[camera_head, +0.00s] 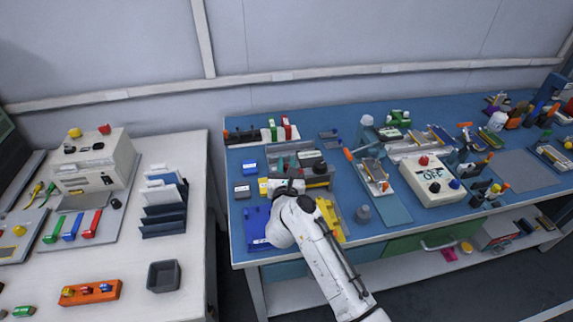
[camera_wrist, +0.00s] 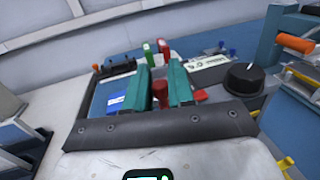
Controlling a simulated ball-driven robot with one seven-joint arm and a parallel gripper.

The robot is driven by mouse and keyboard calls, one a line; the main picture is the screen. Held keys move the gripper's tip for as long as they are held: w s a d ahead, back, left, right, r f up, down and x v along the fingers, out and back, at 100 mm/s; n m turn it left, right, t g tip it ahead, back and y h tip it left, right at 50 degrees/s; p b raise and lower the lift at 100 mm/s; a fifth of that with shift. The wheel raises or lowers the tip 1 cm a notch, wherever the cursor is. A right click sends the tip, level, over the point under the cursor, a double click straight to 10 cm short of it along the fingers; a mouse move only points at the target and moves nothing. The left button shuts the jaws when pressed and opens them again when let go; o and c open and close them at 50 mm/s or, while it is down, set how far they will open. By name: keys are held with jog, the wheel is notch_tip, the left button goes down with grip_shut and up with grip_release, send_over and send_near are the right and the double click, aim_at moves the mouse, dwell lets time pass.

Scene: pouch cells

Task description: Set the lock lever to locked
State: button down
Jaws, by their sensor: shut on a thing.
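My gripper (camera_wrist: 161,76) shows in the wrist view as two upright teal fingers with a red upright piece (camera_wrist: 160,91) between them. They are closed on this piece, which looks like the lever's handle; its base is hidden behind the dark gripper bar. I cannot read whether it stands at locked. In the head view my gripper (camera_head: 290,186) is over the left part of the blue bench, and my wrist hides the piece. A grey unit with a black knob (camera_wrist: 244,78) is to the right of the fingers.
A green upright handle (camera_wrist: 148,49) and a red one (camera_wrist: 163,47) stand behind the fingers. A blue box (camera_wrist: 116,103) is at the left. On the bench (camera_head: 404,232), a blue tray (camera_head: 254,226) and a yellow rack (camera_head: 330,218) flank my arm.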

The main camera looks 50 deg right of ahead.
jog(key=shift+s+r+n+t+y+p, duration=0.15)
jog(key=shift+n+t+y+p, duration=0.2)
jog(key=shift+p, duration=0.35)
jog(key=t+y+p, duration=0.1)
jog(key=p, duration=0.1)
jog(key=n+y+p, duration=0.1)
jog(key=p, duration=0.1)
jog(key=shift+s+a+r+n+t, duration=0.1)
jog(key=shift+s+r+n+t, duration=0.15)
jog(key=shift+t, duration=0.1)
jog(key=s+n+y+b, duration=0.1)
jog(key=n+y, duration=0.3)
jog(key=y, duration=0.1)
jog(key=s+n+t+y+b, duration=0.1)
jog(key=n+y, duration=0.3)
jog(key=y, duration=0.2)
jog(key=s+n+t+y+b, duration=0.1)
jog(key=s+n+y, duration=0.1)
jog(key=y, duration=0.4)
jog(key=shift+d+f+n+y, duration=0.25)
jog(key=shift+f+n, duration=0.15)
jog(key=shift+n, duration=0.5)
jog(key=c, duration=1.1)
grip_release()
jog(key=shift+s, duration=0.15)
